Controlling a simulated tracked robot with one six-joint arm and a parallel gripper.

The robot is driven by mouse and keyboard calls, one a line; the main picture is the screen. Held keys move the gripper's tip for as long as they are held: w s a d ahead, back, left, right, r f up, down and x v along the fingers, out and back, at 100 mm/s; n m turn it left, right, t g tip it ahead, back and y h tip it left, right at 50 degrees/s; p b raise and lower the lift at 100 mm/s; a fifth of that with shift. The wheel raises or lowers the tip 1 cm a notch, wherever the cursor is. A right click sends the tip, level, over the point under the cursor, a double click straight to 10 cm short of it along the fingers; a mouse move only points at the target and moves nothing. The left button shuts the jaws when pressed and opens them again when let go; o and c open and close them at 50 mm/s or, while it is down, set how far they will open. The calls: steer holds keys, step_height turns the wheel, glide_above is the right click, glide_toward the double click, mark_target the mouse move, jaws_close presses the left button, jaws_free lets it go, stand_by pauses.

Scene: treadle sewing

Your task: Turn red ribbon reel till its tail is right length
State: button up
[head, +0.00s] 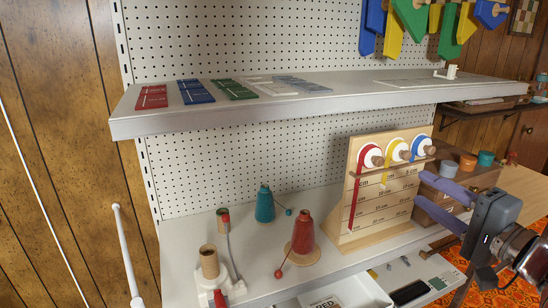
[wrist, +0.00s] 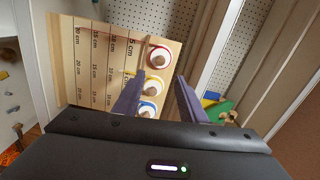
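A wooden ribbon board (head: 378,217) with ruled centimetre lines stands on the lower shelf. Its red ribbon reel (head: 371,156) is at the upper left; the red tail (head: 355,203) hangs far down the board, to near the lower lines. A yellow reel (head: 397,151) and a blue reel (head: 421,147) sit beside it with shorter tails. My gripper (head: 422,191) is open and empty, its purple fingers right of the board. In the wrist view, the red reel (wrist: 159,56) lies beyond my open gripper (wrist: 160,88); the tail's end is not clear there.
A teal cone (head: 265,206) and a red cone (head: 302,237) of thread stand left of the board. A shelf (head: 340,98) with colour cards overhangs the back. Small jars (head: 467,162) stand on the right. The space between my fingers is clear.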

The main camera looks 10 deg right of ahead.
mark_target(381, 164)
steer(key=shift+w+a, duration=0.3)
steer(key=shift+w, duration=1.9)
steer(key=shift+w+a, duration=0.3)
steer(key=shift+w, duration=1.9)
steer(key=shift+w+a, duration=0.3)
steer(key=shift+w, duration=1.9)
steer(key=shift+c, duration=0.2)
jaws_close()
